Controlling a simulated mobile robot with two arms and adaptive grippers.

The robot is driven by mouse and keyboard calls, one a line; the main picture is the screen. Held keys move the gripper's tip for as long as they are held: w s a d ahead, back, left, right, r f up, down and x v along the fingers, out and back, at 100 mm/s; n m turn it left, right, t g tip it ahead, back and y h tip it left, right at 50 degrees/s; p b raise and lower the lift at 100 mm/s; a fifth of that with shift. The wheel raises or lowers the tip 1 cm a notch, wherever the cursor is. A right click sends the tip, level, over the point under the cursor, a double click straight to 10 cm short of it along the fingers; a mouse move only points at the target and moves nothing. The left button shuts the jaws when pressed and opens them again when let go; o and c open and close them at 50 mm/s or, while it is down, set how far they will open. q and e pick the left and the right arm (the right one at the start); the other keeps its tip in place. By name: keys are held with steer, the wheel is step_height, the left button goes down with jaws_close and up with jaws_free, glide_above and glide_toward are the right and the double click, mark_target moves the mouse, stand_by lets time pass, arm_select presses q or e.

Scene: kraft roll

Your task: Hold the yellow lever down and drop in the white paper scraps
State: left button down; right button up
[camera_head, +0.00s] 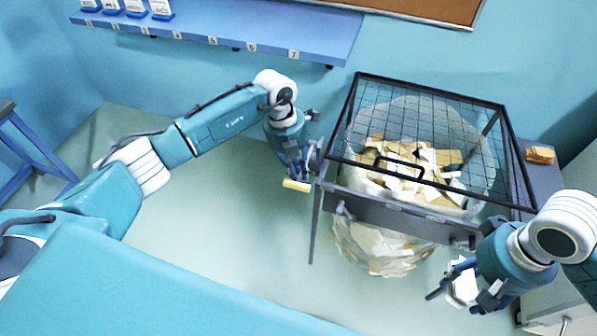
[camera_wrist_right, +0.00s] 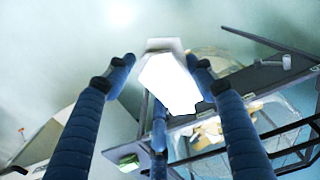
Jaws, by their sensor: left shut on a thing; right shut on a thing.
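My left gripper (camera_head: 308,165) is shut on the yellow lever (camera_head: 297,185) at the left side of the dark bin stand (camera_head: 385,207). My right gripper (camera_head: 460,294) is shut on a white paper scrap (camera_head: 464,282), in front of the stand's right front corner and outside the bag. In the right wrist view the white scrap (camera_wrist_right: 170,82) sits between the two fingertips. A clear bag (camera_head: 358,238) full of white and tan scraps hangs in the stand. A black mesh lid (camera_head: 440,183) with a handle spans above the bag; its front edge looks raised off the stand.
A blue shelf (camera_head: 215,32) with numbered labels and several white containers runs along the back wall. Tan scraps (camera_head: 540,155) lie on a grey surface right of the stand. A pale cabinet (camera_head: 565,305) stands at lower right. The floor (camera_head: 230,220) left of the stand is clear.

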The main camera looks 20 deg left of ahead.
arm_select(q)
steer(key=shift+a, duration=0.1)
steer(key=c, duration=1.6)
jaws_free()
steer(key=shift+r, duration=0.1)
steer(key=r, duration=0.4)
steer(key=a+r, duration=0.1)
steer(key=r, duration=0.3)
steer(key=a+r, duration=0.1)
steer(key=r, duration=0.2)
steer(key=shift+w+a+r, duration=0.1)
steer(key=shift+a+r, duration=0.1)
steer(key=shift+r, duration=0.2)
